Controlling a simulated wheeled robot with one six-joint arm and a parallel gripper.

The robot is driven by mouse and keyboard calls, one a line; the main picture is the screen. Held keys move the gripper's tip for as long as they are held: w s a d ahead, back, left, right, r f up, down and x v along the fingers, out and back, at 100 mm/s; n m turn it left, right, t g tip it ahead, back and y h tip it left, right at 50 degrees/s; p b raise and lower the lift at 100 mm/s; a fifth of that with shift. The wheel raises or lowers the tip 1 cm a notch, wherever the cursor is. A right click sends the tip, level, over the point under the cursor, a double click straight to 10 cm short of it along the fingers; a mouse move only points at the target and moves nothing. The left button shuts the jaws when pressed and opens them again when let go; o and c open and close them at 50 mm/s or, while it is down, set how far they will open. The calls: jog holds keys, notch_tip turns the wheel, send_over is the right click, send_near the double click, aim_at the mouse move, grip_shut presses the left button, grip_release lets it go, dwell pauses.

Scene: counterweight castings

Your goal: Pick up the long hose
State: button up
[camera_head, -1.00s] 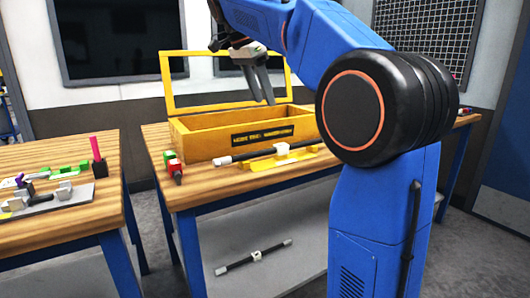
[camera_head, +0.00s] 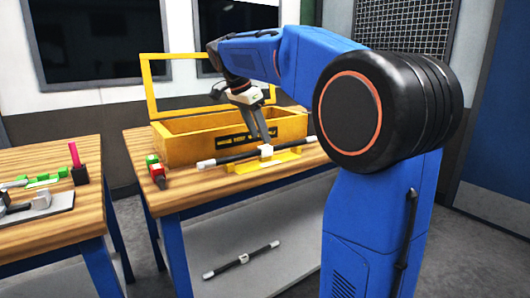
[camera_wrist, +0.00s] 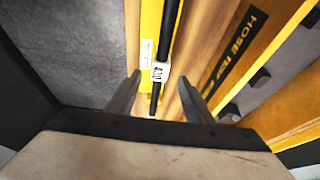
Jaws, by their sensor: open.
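A black hose (camera_head: 236,158) with pale ends and a white tag lies across a yellow cradle (camera_head: 285,160) at the front of the wooden table. Its tag (camera_wrist: 160,72) shows in the wrist view, with what looks like 400 on it. A second black hose (camera_head: 228,266) with a white tag lies on the grey lower shelf. My gripper (camera_head: 264,138) is open above the hose on the table, close to its tag. In the wrist view the hose runs between my two spread fingers (camera_wrist: 160,80). I cannot tell how much height is left between fingers and hose.
A yellow box (camera_head: 185,148) with its lid raised stands just behind the hose; its label begins with HOSE. A red and green piece (camera_head: 156,172) sits to the left on the table. Another table (camera_head: 60,230) with small parts stands at the left.

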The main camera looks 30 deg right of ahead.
aim_at(264, 147)
jog(key=x, duration=0.5)
jog(key=shift+a, duration=0.1)
jog(key=c, duration=1.1)
